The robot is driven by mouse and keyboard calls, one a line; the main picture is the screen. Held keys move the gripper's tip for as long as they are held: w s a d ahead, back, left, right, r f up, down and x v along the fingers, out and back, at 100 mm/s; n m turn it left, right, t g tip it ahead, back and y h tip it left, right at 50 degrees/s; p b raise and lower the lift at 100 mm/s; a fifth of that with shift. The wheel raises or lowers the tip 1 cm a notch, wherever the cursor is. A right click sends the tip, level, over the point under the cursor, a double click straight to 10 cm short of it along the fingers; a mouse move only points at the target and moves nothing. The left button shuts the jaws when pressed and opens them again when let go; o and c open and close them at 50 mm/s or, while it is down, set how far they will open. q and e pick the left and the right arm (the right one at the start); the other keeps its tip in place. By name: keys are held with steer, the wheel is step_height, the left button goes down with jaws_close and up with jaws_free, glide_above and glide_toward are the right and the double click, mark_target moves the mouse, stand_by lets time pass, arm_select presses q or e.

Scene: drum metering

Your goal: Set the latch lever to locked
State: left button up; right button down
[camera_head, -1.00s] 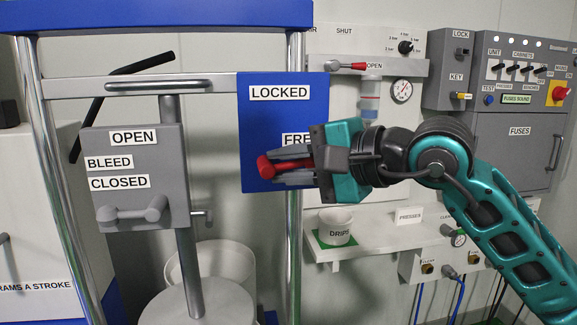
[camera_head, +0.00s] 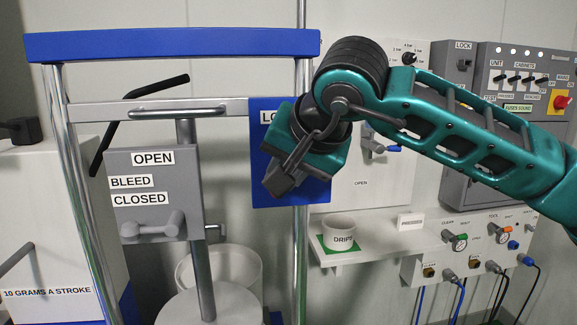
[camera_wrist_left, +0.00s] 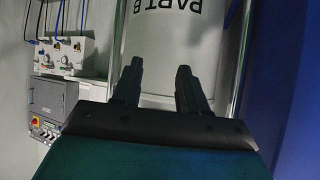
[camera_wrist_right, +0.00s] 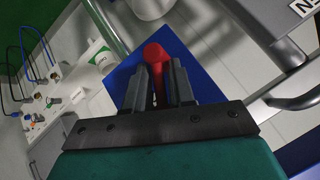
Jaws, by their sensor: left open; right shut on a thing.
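The latch plate (camera_head: 268,200) is a blue panel by the right chrome post. Only the first letters of its LOCKED label (camera_head: 268,117) show. My right gripper (camera_head: 278,185) is in front of the plate, tilted down and left; it hides the FREE label and the lever in the head view. In the right wrist view, the red latch lever (camera_wrist_right: 154,54) lies between the fingers of my right gripper (camera_wrist_right: 158,75), which is shut on it. Where the lever points against the labels cannot be told. My left gripper (camera_wrist_left: 157,72) is open and empty, facing a pale drum marked PART B (camera_wrist_left: 170,50).
A grey box labelled OPEN, BLEED and CLOSED (camera_head: 180,180) with its own handle stands left of the plate. A shelf (camera_head: 385,243) with a DRIPS cup (camera_head: 340,232) is behind. The fuse cabinet (camera_head: 535,100) is at the right, behind my right arm.

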steer(key=h, duration=0.1)
steer(key=r+n+h+p, duration=0.1)
steer(key=shift+w+a+h, duration=0.15)
steer(key=shift+a+h, duration=0.05)
steer(key=shift+h, duration=0.2)
steer(key=shift+a+n+t+h+p, duration=0.2)
steer(key=shift+n+t+h+p, duration=0.3)
steer(key=shift+h, duration=0.3)
steer(key=c, duration=1.4)
jaws_free()
steer(key=shift+o, duration=1)
steer(key=shift+a+f, duration=0.1)
steer(key=shift+f, duration=0.05)
